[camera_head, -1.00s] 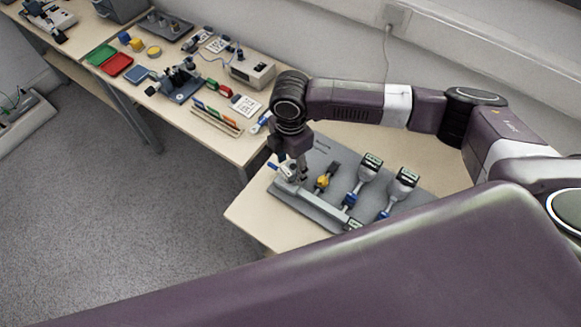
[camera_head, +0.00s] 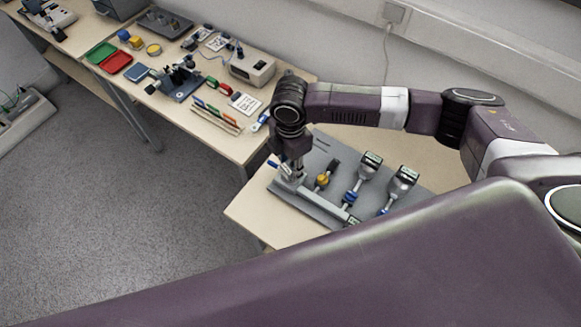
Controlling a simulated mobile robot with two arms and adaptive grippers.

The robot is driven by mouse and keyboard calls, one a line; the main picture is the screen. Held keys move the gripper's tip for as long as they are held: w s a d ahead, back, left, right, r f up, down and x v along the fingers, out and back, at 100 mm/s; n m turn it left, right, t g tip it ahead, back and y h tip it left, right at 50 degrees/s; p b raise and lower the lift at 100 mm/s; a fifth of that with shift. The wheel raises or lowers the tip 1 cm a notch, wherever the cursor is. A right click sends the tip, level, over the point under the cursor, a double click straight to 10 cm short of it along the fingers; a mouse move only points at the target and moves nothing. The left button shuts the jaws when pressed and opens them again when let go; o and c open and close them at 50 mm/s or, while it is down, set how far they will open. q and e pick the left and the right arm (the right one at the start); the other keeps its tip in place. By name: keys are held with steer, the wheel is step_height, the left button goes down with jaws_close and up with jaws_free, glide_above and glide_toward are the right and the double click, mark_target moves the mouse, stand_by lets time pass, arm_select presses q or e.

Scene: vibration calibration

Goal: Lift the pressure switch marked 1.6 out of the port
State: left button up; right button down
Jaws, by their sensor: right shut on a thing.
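My right gripper (camera_head: 291,167) points down at the left end of a grey manifold on a grey base plate (camera_head: 330,150). It is shut on a small pale part there, which looks like the pressure switch. The fingers hide most of it, and no 1.6 mark can be read. A blue piece shows just left of the fingers. I cannot tell whether the held part is seated in its port or raised. My left gripper is not in view.
Two gauges with displays, one behind (camera_head: 371,160) and one to the right (camera_head: 404,177), stand on the manifold right of the gripper. Bare tabletop (camera_head: 432,158) lies behind. A side bench (camera_head: 212,125) holds trays and instruments.

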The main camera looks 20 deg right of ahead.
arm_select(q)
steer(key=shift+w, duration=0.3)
arm_select(e)
steer(key=shift+r, duration=0.15)
steer(key=shift+r, duration=0.25)
step_height(320, 180, up, 19)
steer(key=b, duration=0.2)
step_height(320, 180, up, 4)
steer(key=p, duration=0.6)
glide_above(290, 166)
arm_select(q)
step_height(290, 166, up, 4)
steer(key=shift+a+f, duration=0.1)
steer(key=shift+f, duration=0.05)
arm_select(e)
steer(key=shift+r, duration=0.15)
